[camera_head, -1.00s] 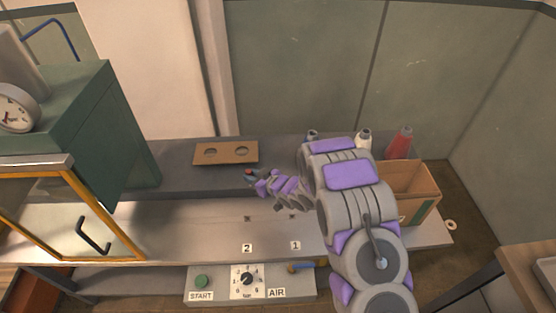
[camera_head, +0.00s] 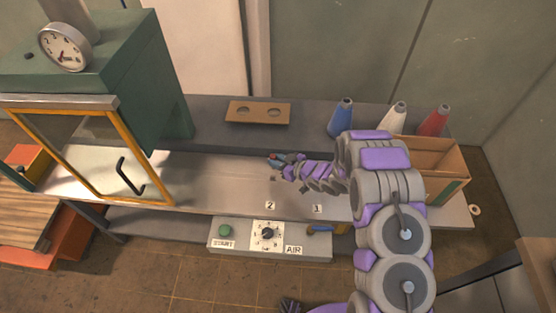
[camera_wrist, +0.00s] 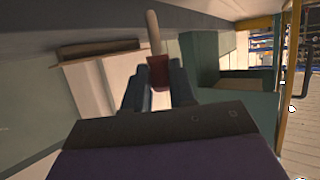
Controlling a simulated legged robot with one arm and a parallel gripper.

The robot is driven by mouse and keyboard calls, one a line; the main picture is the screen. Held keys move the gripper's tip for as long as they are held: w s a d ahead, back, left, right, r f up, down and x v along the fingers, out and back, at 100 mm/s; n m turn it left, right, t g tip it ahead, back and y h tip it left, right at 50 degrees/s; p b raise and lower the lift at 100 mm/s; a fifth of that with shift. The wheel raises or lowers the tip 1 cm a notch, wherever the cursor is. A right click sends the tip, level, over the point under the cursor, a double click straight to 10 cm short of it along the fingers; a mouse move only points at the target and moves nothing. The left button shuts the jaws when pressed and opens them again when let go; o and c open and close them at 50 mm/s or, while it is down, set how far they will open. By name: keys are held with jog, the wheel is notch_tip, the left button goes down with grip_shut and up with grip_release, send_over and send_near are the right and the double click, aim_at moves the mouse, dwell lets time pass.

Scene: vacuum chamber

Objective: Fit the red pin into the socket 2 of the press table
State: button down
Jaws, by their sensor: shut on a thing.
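My gripper (camera_head: 277,160) is shut on the red pin (camera_wrist: 158,73). In the wrist view the pin's red part is between the fingers, and a pale rod extends from it, away from the gripper. In the head view only a small bit of red (camera_head: 272,158) shows at the fingertips. The press table (camera_head: 225,180) is a grey metal surface. Socket 2 (camera_head: 273,178) is a small dark spot behind the label 2. My gripper appears just behind it in the picture; its height above the table is hard to tell. The pin is apart from the socket.
A brown board with two holes (camera_head: 258,112) lies on the rear ledge. Blue (camera_head: 341,118), white (camera_head: 394,118) and red (camera_head: 434,121) bottles and a cardboard box (camera_head: 450,160) stand right. A yellow-framed guard (camera_head: 160,170) stands left. A control panel (camera_head: 240,245) is in front.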

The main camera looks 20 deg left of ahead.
jog(key=shift+a+f+b, duration=0.1)
jog(key=shift+f+b, duration=0.6)
jog(key=shift+f, duration=2.2)
jog(key=shift+p, duration=0.4)
jog(key=shift+f, duration=0.15)
jog(key=shift+f+b, duration=0.45)
jog(key=shift+f, duration=0.75)
jog(key=shift+r, duration=0.15)
jog(key=shift+r+p, duration=0.55)
jog(key=shift+r, duration=0.5)
